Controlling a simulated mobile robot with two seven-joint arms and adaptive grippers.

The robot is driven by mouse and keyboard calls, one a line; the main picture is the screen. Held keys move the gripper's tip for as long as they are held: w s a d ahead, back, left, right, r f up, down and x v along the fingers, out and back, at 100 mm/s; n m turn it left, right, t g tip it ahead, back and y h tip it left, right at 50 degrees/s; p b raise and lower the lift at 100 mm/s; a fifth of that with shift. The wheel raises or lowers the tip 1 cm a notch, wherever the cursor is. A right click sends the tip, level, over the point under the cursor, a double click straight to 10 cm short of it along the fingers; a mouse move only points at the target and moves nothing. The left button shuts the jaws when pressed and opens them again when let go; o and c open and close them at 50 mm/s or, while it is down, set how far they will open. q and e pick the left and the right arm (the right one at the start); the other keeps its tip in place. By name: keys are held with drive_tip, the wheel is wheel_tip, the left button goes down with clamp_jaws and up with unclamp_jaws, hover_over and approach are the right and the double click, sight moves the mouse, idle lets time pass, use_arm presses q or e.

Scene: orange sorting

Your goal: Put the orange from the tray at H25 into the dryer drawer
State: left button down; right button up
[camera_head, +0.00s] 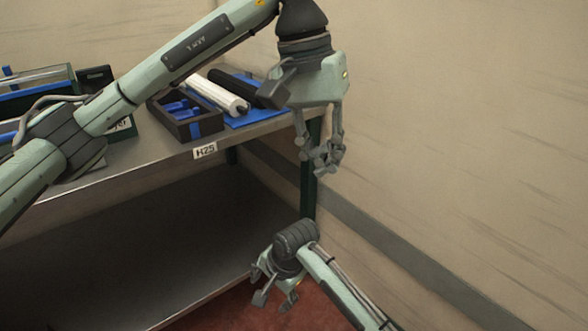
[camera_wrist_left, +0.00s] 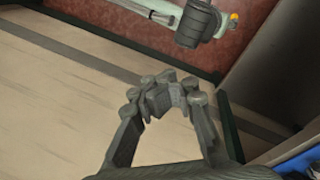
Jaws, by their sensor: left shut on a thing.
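No orange shows in either view. The H25 label (camera_head: 205,150) is on the table's front edge, below a dark box with blue inserts (camera_head: 186,117). A label ending in "yer" (camera_head: 120,125) shows at left, partly hidden by my left arm; I cannot make out a drawer there. My left gripper (camera_head: 325,165) hangs past the table's right end, fingers pointing down. In the left wrist view its fingers (camera_wrist_left: 168,90) are drawn together; what they grip cannot be made out. My right gripper (camera_head: 275,297) is low, beyond the lower shelf's right end, fingers apart and empty.
A white roll (camera_head: 216,94) and a black roll (camera_head: 243,88) lie near a blue mat (camera_head: 262,113). A green table leg (camera_head: 308,180) stands close to my left gripper. The lower shelf (camera_head: 170,240) looks bare. A wall (camera_head: 460,130) bounds the right.

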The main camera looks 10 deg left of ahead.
use_arm(q)
drive_tip(key=shift+w+d+n, duration=0.25)
drive_tip(key=shift+d+n, duration=0.05)
drive_tip(key=shift+d, duration=0.3)
drive_tip(key=shift+w+d+n, duration=0.3)
drive_tip(key=shift+d, duration=0.3)
drive_tip(key=shift+w+d+n, duration=0.25)
drive_tip(key=shift+d+n, duration=0.05)
drive_tip(key=shift+d, duration=0.3)
drive_tip(key=shift+a, duration=0.1)
drive_tip(key=s+a+m, duration=0.4)
drive_tip(key=a, duration=0.5)
drive_tip(key=shift+a+m+g, duration=0.2)
drive_tip(key=shift+m+g, duration=0.1)
drive_tip(key=shift+d, duration=0.1)
